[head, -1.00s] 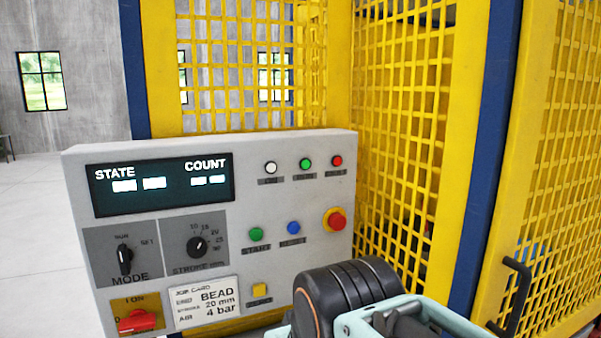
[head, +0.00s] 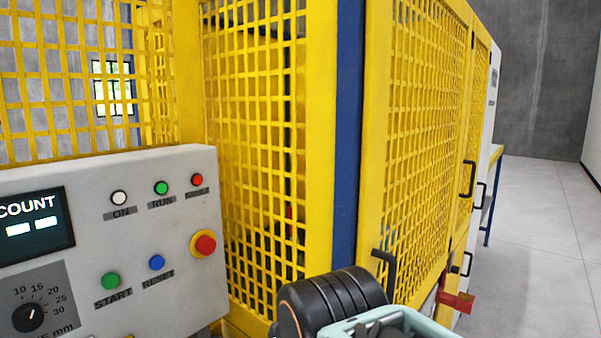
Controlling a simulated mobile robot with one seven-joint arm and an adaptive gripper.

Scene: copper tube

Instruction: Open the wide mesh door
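The wide mesh door (head: 425,130) is a yellow framed grid panel right of the blue post, seen at a steep angle. It looks closed. A black handle (head: 388,272) sits low on its near edge. Part of my arm shows at the bottom middle, below and left of that handle and apart from it as far as I can tell. My gripper's fingers are not in view.
A grey control panel (head: 150,235) with buttons, a dial and a display stands at the left. Another yellow mesh panel (head: 255,120) is behind it. A further black handle (head: 468,180) and a red part (head: 455,300) are beyond. Open floor (head: 535,240) lies at the right.

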